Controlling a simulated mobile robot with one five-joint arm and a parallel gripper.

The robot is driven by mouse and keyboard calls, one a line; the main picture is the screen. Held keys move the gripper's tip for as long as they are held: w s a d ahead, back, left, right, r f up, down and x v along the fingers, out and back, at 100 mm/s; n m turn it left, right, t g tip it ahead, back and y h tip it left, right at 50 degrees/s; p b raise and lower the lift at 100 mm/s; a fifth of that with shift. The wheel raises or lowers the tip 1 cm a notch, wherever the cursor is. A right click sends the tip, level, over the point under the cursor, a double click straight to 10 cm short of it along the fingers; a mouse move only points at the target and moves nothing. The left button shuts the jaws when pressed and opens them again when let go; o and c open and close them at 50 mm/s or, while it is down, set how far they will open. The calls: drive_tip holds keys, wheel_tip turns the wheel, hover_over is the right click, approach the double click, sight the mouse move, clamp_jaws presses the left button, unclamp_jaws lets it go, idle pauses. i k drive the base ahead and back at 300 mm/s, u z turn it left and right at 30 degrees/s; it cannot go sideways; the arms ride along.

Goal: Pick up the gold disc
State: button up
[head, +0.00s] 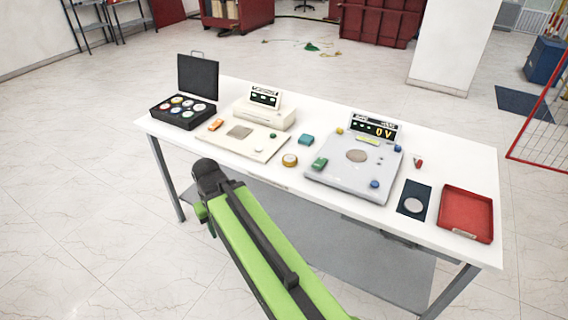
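A small round gold disc (290,160) lies on the white table (272,178), close to its front edge. It is between the cream device on the left and the grey device on the right. My green and black arm reaches up from the bottom of the head view, and its dark end joint is in front of the table, left of the disc. My gripper itself does not show; the arm seems to hide it. The disc is in full view, with nothing touching it.
The cream device (240,143) and the grey device (340,178) flank the disc. An open black case (198,78) stands left; a dark pad (414,199) and red tray (466,214) are right.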

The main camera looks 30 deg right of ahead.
sight(289, 160)
drive_tip(key=u, duration=0.1)
drive_tip(key=i, duration=1.2)
drive_tip(key=u, duration=0.2)
